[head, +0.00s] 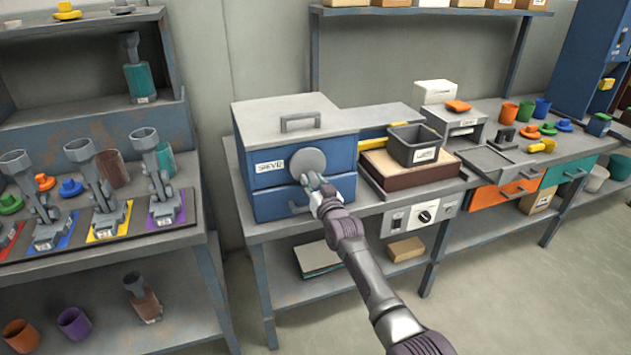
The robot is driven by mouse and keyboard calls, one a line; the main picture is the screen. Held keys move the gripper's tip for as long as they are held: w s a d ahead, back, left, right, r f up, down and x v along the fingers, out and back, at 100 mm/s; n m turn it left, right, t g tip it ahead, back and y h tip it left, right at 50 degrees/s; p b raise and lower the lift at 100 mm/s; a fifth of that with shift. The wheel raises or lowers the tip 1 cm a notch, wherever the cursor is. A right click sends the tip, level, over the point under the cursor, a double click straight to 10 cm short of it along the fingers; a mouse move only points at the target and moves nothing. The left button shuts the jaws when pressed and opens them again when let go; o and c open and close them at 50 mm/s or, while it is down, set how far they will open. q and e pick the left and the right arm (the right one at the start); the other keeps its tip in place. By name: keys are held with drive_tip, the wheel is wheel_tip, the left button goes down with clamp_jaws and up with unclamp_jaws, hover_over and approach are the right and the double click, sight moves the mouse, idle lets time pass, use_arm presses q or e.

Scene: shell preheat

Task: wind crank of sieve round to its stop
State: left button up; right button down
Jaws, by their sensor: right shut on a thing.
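The sieve (278,190) is a blue box with a grey lid and a label reading "SIEVE" on its front, at the left end of the grey bench. A round grey crank disc (306,160) sits on its front face. My right gripper (317,183) is at the lower right of the disc, shut on the crank, whose handle is mostly hidden by the fingers. My right arm reaches up from the bottom of the head view. My left gripper is not in view.
Right of the sieve, a dark grey bin (414,147) stands on a brown-sided box (400,176) close to my right gripper. A control panel with a knob (424,216) hangs below the bench edge. A left rack (170,238) holds several grey stands.

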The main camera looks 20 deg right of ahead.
drive_tip(key=shift+a+f+m, duration=0.2)
drive_tip(key=shift+m, duration=0.4)
drive_tip(key=c, duration=0.8)
unclamp_jaws()
drive_tip(key=shift+r, duration=0.1)
drive_tip(key=shift+s, duration=0.1)
drive_tip(key=s, duration=1.2)
drive_tip(key=shift+d, duration=0.15)
